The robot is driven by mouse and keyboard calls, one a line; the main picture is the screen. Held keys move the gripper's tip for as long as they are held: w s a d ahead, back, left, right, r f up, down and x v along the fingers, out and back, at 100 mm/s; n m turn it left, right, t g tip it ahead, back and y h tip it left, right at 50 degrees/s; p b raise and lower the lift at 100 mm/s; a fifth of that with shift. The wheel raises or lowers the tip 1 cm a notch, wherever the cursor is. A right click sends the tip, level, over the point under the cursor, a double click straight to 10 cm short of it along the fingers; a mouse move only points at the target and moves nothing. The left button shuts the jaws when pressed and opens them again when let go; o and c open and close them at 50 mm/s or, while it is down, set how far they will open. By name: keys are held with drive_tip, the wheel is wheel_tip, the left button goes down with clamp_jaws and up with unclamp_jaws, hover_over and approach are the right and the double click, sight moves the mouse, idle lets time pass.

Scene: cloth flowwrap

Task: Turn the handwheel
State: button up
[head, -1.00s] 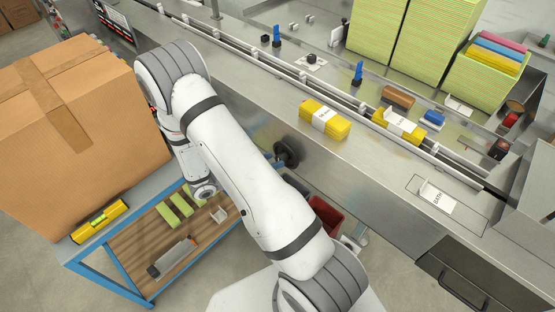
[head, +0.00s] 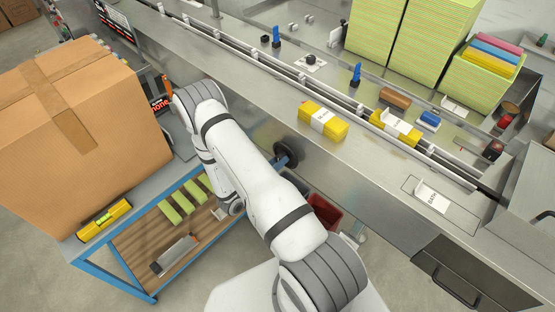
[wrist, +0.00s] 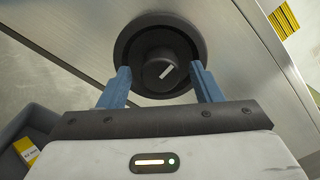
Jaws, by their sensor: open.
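The handwheel is a dark round wheel on the front face of the metal machine. In the head view the handwheel (head: 287,152) shows just right of my arm. In the wrist view the handwheel (wrist: 161,30) fills the top middle, with a hub that bears a short white mark tilted to the right. My gripper (wrist: 160,80) is open, its two blue fingers reaching up over the lower rim on either side of the hub. I cannot tell whether the fingers touch the wheel. In the head view my arm hides most of the gripper.
The machine's steel top (head: 260,85) carries yellow cloth packs (head: 323,120). A large cardboard box (head: 85,130) stands on a blue-framed cart (head: 110,265) at left. A red bin (head: 323,212) sits below the machine edge. A grey bin (wrist: 35,130) shows at left in the wrist view.

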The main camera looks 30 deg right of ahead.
drive_tip(key=shift+w+d, duration=0.15)
drive_tip(key=shift+d, duration=0.25)
drive_tip(key=shift+c, duration=0.3)
drive_tip(key=c, duration=0.9)
